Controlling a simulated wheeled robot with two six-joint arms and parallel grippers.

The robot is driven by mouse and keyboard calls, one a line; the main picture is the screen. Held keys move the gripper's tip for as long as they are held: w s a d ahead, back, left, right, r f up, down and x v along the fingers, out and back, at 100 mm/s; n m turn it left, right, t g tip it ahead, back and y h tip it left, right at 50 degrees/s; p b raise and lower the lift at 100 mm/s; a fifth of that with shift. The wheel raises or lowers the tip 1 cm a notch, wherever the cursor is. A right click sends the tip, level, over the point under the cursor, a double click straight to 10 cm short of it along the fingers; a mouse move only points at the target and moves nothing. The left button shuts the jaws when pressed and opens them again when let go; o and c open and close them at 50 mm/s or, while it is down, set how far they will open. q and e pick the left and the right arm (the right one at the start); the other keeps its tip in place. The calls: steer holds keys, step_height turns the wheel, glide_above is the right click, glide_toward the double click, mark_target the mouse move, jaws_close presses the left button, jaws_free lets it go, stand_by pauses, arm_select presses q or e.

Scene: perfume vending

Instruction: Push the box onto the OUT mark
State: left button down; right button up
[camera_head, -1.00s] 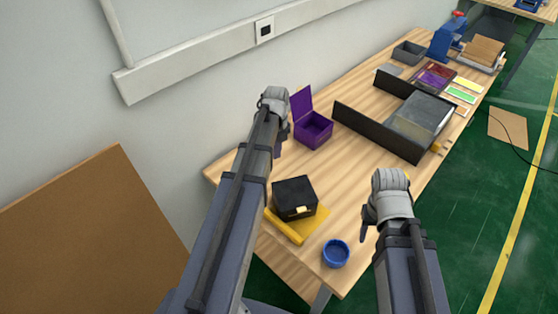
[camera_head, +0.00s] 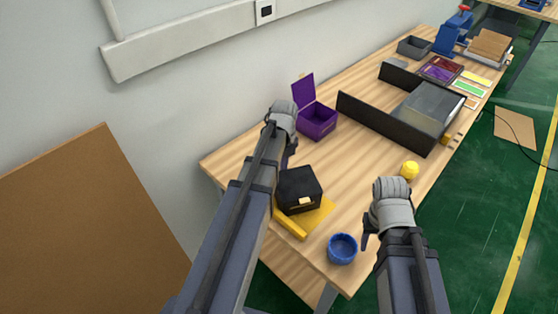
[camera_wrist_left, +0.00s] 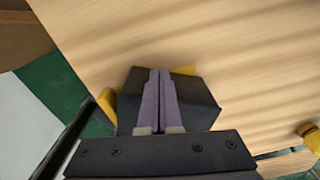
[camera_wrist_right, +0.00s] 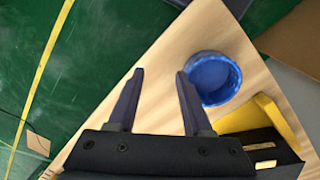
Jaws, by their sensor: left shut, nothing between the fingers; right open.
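The black box (camera_head: 299,190) with a gold label sits on a yellow pad (camera_head: 318,216) with a raised yellow bar along its near left side. No OUT lettering can be read; I cannot tell whether the pad is the mark. My left gripper (camera_head: 290,156) is shut and empty, just beyond the box on its wall side. In the left wrist view its fingers (camera_wrist_left: 162,72) overlap the box (camera_wrist_left: 197,92); contact cannot be told. My right gripper (camera_head: 368,238) is open and empty beside the blue cup (camera_head: 342,250); its spread fingers show in the right wrist view (camera_wrist_right: 160,76).
An open purple box (camera_head: 317,122) and a dark three-sided frame (camera_head: 385,123) stand farther back. The middle of the wooden table (camera_head: 350,170) is clear. Its near corner lies just past the cup.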

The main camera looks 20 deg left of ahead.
mark_target(291, 173)
arm_select(q)
steer(key=shift+s+d, duration=0.1)
steer(key=shift+d, duration=0.1)
steer(key=shift+s+d, duration=0.1)
steer(key=s+d, duration=0.2)
steer(key=d, duration=0.1)
steer(key=shift+d, duration=0.1)
steer(key=shift+w, duration=0.15)
arm_select(e)
steer(key=shift+a, duration=0.1)
